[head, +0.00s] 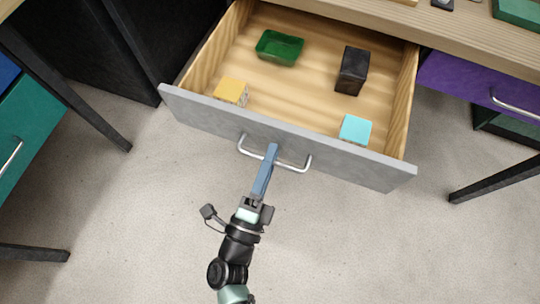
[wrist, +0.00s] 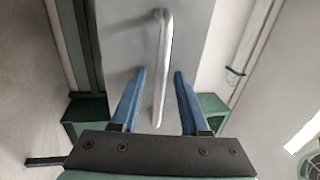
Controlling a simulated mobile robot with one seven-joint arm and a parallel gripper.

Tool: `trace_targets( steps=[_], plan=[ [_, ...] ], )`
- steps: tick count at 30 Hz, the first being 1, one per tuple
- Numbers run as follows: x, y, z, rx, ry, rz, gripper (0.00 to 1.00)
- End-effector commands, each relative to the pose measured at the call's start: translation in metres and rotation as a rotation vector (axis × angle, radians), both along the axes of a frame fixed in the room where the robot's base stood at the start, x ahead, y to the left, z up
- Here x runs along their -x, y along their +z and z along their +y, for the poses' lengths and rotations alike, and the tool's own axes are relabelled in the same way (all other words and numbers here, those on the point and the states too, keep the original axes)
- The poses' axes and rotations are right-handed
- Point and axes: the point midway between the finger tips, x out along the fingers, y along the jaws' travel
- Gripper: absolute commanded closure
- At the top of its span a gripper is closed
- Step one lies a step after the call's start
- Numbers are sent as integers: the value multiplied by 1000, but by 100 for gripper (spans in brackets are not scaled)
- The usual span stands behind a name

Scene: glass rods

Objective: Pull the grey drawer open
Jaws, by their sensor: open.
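The grey drawer (head: 350,165) stands well out from the wooden desk, with its inside showing in the head view. Its silver bar handle (head: 292,166) is on the grey front, and it also shows in the wrist view (wrist: 161,65). My gripper (head: 272,150) is at the middle of the handle. In the wrist view my blue fingers (wrist: 158,75) are apart, one on each side of the bar, with gaps visible between bar and fingers. The drawer holds a green tray (head: 280,47), a black block (head: 353,71), a yellow block (head: 231,91) and a cyan block (head: 355,129).
A purple drawer (head: 475,83) with a silver handle is to the right under the desktop (head: 450,45). A teal drawer front (head: 30,125) is at the left. Black table legs (head: 75,90) stand at both sides. The floor (head: 400,250) in front is clear apart from my arm.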

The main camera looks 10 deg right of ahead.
Motion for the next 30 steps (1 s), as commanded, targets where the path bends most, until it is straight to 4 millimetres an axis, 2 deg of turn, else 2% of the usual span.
trace_targets(
  steps=[5, 8, 21, 25, 30],
  plan=[
    [2, -1, 1, -1, 0, 1, 55],
    [10, -3, 7, -1, 0, 2, 55],
    [84, -22, 57, -1, 1, 3, 55],
    [98, -24, 66, 0, 1, 2, 55],
    [105, -25, 71, 1, 1, 1, 55]
  ],
)
